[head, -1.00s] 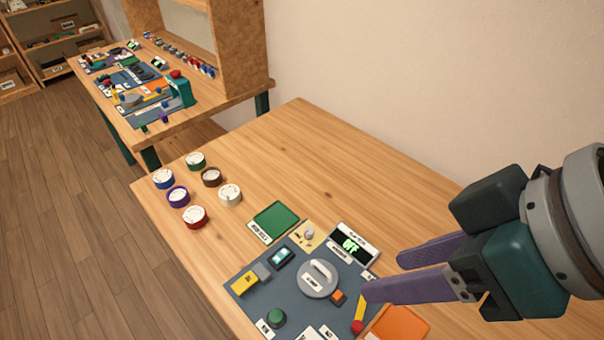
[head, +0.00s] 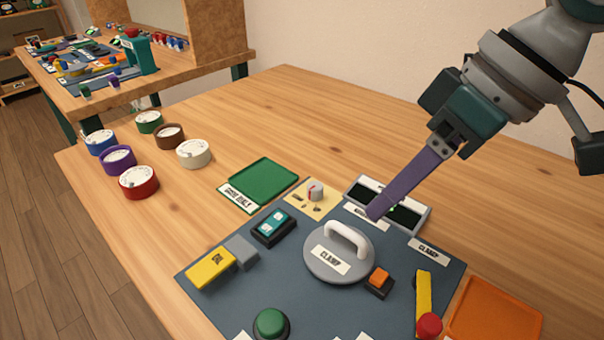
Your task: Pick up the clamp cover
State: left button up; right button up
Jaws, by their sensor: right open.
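The clamp cover (head: 331,262) is a round grey disc with a white arched handle and a label reading CLAMP. It sits on the dark blue-grey mat (head: 215,302) in the head view. My right gripper (head: 377,212) comes in from the upper right. Its purple fingers point down and left, above and to the right of the cover's handle, apart from it. It is open and empty; one finger hides most of the other. My left gripper is not in view.
Around the cover are a display box (head: 411,213), an orange button (head: 379,279), a rocker switch (head: 273,227), a yellow block (head: 211,269), a green button (head: 271,323) and a red-tipped yellow lever (head: 424,298). Green (head: 264,180) and orange (head: 497,312) trays flank the mat. Several coloured dials (head: 138,182) stand left.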

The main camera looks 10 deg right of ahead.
aim_at(348, 229)
jog(key=x, duration=0.2)
jog(key=shift+a+f, duration=0.2)
jog(key=shift+f, duration=0.05)
jog(key=x, duration=0.2)
jog(key=b+x, duration=0.1)
jog(key=x, duration=0.2)
jog(key=shift+w+a+f+b, duration=0.15)
jog(key=shift+w+a+b, duration=0.1)
jog(key=shift+w+b, duration=0.1)
jog(key=shift+c, duration=0.4)
grip_shut()
